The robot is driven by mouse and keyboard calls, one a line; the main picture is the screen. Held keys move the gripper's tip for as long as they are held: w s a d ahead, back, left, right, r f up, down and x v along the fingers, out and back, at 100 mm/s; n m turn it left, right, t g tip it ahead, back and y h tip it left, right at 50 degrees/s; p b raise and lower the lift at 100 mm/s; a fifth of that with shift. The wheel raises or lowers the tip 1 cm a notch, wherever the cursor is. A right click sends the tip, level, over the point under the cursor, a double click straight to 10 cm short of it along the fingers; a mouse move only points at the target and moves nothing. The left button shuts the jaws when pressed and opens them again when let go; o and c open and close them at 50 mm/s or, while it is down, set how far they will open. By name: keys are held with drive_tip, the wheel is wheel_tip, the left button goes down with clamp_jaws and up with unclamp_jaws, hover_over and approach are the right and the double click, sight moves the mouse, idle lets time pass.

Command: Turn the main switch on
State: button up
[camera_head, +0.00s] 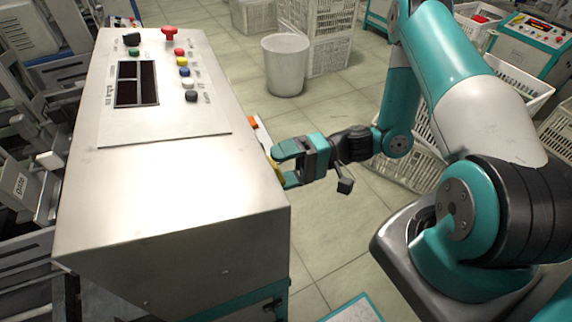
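My gripper (281,164) is at the right side of the metal control cabinet (165,190), reaching in from the right. Its two teal fingers are apart, one above the other in the picture. A yellow part (279,171), which may belong to the main switch, shows in small bits between and beside the fingers. The switch's handle and position are hidden by the gripper and the cabinet edge. I cannot tell whether the fingers touch it. An orange part (254,124) sticks out from the same side, a little farther back.
The cabinet's top holds a red mushroom button (169,34), several coloured buttons and a dark display window (136,83). A white bin (285,65) and stacked crates (330,40) stand behind. More crates stand behind my arm. Tiled floor is open right of the cabinet.

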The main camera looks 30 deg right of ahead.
drive_tip(key=shift+a, duration=0.6)
